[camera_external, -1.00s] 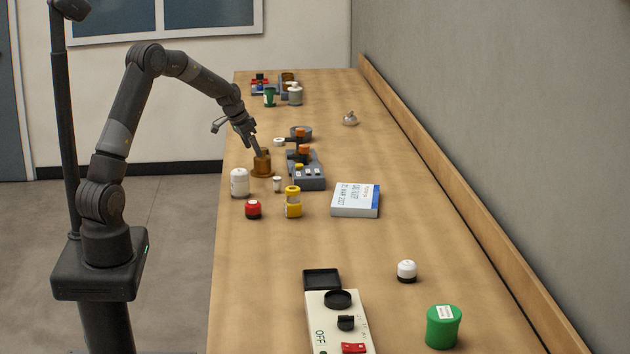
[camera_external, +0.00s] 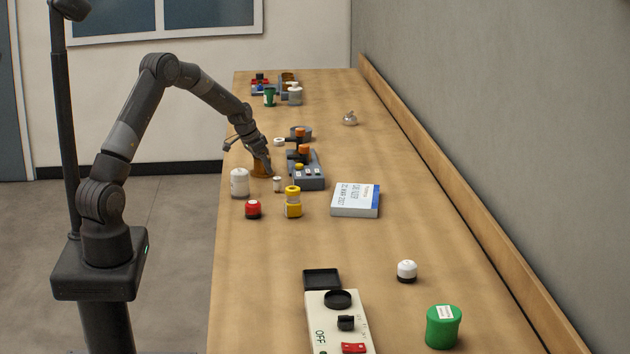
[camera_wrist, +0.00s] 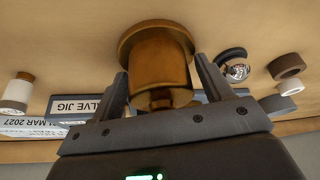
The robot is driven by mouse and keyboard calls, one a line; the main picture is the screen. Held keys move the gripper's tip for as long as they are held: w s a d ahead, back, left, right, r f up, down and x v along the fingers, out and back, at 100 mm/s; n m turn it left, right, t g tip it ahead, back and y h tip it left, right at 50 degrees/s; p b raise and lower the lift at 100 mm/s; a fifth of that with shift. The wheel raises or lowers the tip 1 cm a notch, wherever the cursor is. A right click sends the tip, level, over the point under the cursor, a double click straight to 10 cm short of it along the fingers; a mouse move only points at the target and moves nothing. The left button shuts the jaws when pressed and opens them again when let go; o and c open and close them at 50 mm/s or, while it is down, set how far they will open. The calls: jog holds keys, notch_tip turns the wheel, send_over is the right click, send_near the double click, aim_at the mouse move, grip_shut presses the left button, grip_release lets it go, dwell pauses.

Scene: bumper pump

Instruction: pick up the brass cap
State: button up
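The brass cap (camera_wrist: 160,58) fills the upper middle of the wrist view, with a wide flange and a narrower cylindrical body. It stands on the wooden bench; in the external view only part of the brass cap (camera_external: 259,169) shows behind my gripper (camera_external: 268,168). In the wrist view the two fingers of my gripper (camera_wrist: 161,72) are spread, one on each side of the cap. Gaps show between the fingers and the cap's body, so the gripper looks open and holds nothing.
A grey valve jig (camera_external: 308,178) with orange and yellow parts stands close to the right.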

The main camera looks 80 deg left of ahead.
jog(key=c, duration=0.6)
jog(key=shift+c, duration=0.2)
jog(key=shift+r, duration=0.15)
